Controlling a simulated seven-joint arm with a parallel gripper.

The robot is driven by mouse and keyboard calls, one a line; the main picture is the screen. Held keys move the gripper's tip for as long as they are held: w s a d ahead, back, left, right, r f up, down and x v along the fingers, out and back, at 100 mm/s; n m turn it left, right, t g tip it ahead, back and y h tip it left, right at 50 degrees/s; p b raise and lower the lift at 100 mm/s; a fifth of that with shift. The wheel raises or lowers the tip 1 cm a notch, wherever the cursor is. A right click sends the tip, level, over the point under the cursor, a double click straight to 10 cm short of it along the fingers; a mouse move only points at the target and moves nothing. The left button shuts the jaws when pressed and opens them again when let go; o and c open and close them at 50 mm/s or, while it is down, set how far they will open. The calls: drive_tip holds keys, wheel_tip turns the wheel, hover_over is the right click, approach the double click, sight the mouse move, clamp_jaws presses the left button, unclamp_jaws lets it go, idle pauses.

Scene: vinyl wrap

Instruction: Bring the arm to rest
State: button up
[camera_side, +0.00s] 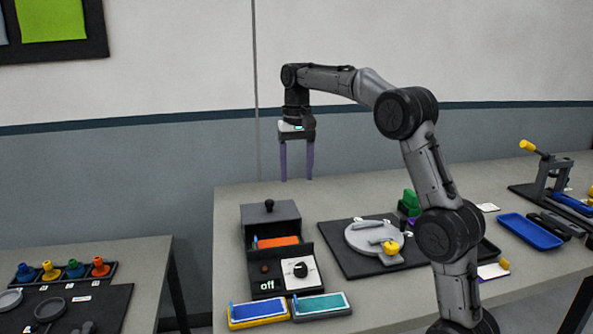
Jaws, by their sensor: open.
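My gripper (296,163) hangs from my raised arm, above the back left part of the main table (340,198). Its two purple fingers point down and stand apart, with nothing between them. The gripper is clear of the objects below it. My arm rises from the front right of the table and bends over toward the left.
Below the gripper stands a black machine (270,212) with a knob and "off" label. Blue and teal trays (322,306) lie in front. A black mat (340,262) holds a round grey plate (360,238). A blue tray (530,232) lies right. Colored bottles (75,268) stand on the left table.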

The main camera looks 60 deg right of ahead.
drive_tip(key=s+a+r+n+t, duration=0.3)
drive_tip(key=s+a+r, duration=0.5)
drive_tip(key=s+a, duration=0.45)
drive_tip(key=s+a+f+n+t, duration=0.1)
drive_tip(key=s+a+f+n, duration=0.1)
drive_tip(key=s+f, duration=0.4)
drive_tip(key=s+a+f+n+t, duration=0.1)
drive_tip(key=s+a+f+n, duration=0.2)
drive_tip(key=s+f, duration=0.4)
drive_tip(key=shift+s+a+f+n+t, duration=0.3)
drive_tip(key=shift+f+n, duration=0.2)
drive_tip(key=shift+f, duration=0.35)
